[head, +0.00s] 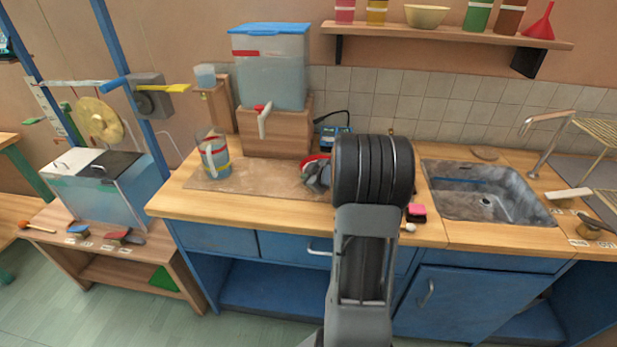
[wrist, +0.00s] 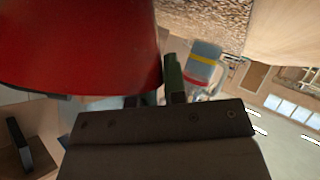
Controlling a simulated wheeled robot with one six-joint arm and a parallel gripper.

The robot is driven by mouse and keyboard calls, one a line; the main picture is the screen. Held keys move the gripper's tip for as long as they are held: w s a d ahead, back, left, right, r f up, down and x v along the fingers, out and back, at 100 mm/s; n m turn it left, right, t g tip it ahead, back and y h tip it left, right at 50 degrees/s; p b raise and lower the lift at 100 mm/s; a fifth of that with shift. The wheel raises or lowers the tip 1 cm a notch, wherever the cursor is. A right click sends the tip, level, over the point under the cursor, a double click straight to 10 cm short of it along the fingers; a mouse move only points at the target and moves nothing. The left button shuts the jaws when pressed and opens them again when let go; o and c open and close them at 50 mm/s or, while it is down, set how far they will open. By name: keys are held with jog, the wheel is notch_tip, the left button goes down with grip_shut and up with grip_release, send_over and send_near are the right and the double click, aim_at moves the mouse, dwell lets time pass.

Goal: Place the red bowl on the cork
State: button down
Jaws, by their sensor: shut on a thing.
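The red bowl (wrist: 80,45) fills the upper left of the wrist view. My gripper (wrist: 160,88) is shut on its edge. In the head view only a red sliver of the bowl (head: 316,159) shows beside my dark wrist, which hides the rest. A brown mottled mat (head: 270,187), which looks like cork, lies on the counter to the left. Its speckled surface also shows at the top of the wrist view (wrist: 205,14). The bowl is over or near the mat's right end; I cannot tell if it touches.
A clear jug with red and yellow bands (head: 215,158) stands on the mat's left part. Behind it a water tank (head: 270,70) with a tap sits on a wooden block (head: 275,133). A pink-and-black sponge (head: 416,213) and the sink (head: 485,190) are to the right.

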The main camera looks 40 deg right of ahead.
jog(key=c, duration=1.2)
grip_release()
jog(key=shift+o, duration=0.2)
